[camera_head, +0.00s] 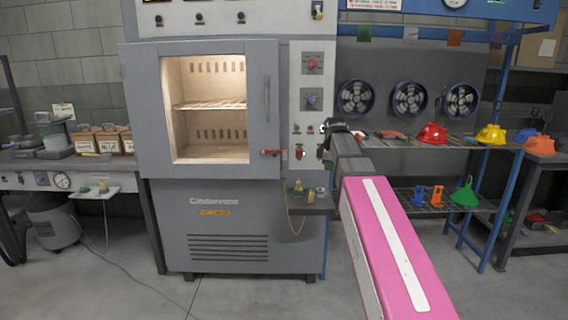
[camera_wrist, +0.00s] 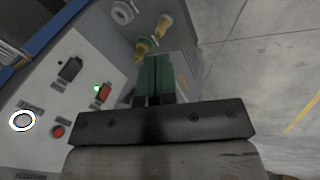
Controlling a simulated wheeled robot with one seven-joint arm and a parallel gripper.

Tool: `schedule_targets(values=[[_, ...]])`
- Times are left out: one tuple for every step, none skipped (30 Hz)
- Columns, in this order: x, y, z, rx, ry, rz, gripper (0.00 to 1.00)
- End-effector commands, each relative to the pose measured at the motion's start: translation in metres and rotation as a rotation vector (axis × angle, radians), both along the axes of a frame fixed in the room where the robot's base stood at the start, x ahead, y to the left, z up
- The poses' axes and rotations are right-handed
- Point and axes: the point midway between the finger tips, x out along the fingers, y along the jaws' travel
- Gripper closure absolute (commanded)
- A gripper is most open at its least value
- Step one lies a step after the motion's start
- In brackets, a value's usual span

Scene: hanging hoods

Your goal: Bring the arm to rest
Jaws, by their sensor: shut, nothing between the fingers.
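My arm, with a pink link, reaches forward from the lower right of the head view. My gripper (camera_head: 326,148) is at its far end, in front of the right side of the grey oven's control panel (camera_head: 312,90). In the wrist view my gripper (camera_wrist: 154,62) shows its two dark green fingers pressed together, with nothing between them. The fingertips point toward a small shelf (camera_head: 308,203) with brass-coloured fittings. Whether the fingers touch anything is hard to tell.
The oven (camera_head: 215,240) has a lit chamber with a wire rack. A red handle (camera_head: 271,152) is left of my gripper. At right, a rack holds a red hood (camera_head: 432,134) and a yellow hood (camera_head: 491,134). The floor (camera_head: 240,296) in front is clear.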

Motion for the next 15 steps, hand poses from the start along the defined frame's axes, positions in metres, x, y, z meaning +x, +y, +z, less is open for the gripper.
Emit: schedule_targets(values=[[-0.008,-0.001,-0.017,0.014,0.014,-0.037,1.0],[-0.012,-0.001,-0.029,0.022,0.023,-0.064,1.0],[-0.017,-0.001,-0.043,0.036,0.034,-0.105,1.0],[-0.022,-0.002,-0.055,0.046,0.044,-0.138,1.0],[-0.026,-0.002,-0.067,0.057,0.052,-0.171,1.0],[-0.033,-0.003,-0.082,0.07,0.066,-0.215,1.0],[-0.038,-0.003,-0.093,0.08,0.074,-0.248,1.0],[-0.043,-0.003,-0.104,0.088,0.084,-0.281,1.0],[-0.05,-0.004,-0.119,0.1,0.094,-0.326,1.0],[-0.055,-0.004,-0.13,0.109,0.105,-0.36,1.0],[-0.061,-0.005,-0.14,0.117,0.113,-0.393,1.0],[-0.068,-0.005,-0.154,0.127,0.125,-0.437,1.0],[-0.074,-0.005,-0.164,0.135,0.132,-0.47,1.0],[-0.08,-0.006,-0.174,0.142,0.141,-0.505,1.0],[-0.089,-0.006,-0.187,0.152,0.153,-0.551,1.0]])
